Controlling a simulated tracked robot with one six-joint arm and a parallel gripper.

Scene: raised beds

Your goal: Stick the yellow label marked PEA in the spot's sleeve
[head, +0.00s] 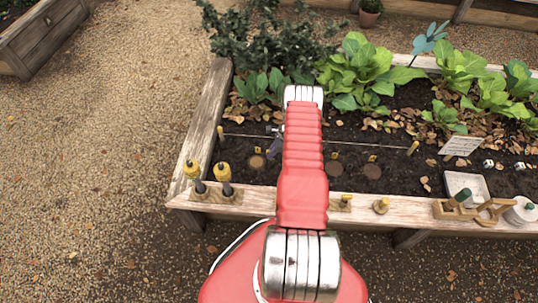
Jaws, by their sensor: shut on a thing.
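My gripper (274,150) shows only in part, dark and small, just left of my red arm over the bed's soil. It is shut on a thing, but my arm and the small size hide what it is. I cannot make out a label marked PEA. Round brown planting spots lie in a row: a left one (257,162), a middle one (334,168) and a right one (372,172). Small yellow markers stand behind them: left (258,150), middle (335,155), right (372,158). Any lettering or sleeve is too small to tell.
A string (350,145) runs between pegs behind the spots.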

